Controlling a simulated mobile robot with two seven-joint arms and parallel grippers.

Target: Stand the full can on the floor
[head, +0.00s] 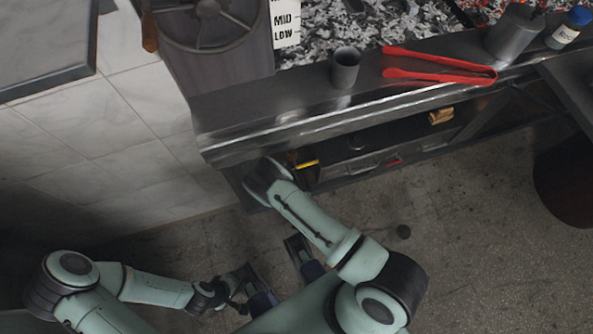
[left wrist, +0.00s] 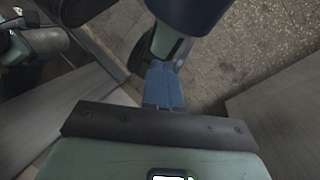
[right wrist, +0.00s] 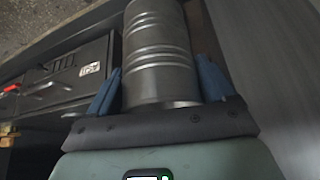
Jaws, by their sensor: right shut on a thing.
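A ridged grey metal can (right wrist: 158,45) fills the middle of the right wrist view. My right gripper (right wrist: 160,80) is shut on it, with a blue finger on each side. The can's far end is cut off by the picture edge, and I cannot tell whether it touches anything. In the head view the right arm reaches to the counter's front edge; its gripper and the can are hidden there. The floor (head: 470,200) lies open in front of the counter. My left gripper (head: 237,289) is low beside my base; its blue fingers (left wrist: 164,85) are together and empty.
The grill counter (head: 300,125) carries a grey cup (head: 345,68), red tongs (head: 440,76), a metal canister (head: 514,33) and a labelled jar (head: 567,30). Below is an open shelf (head: 370,155). A dark round object (head: 568,185) stands at right.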

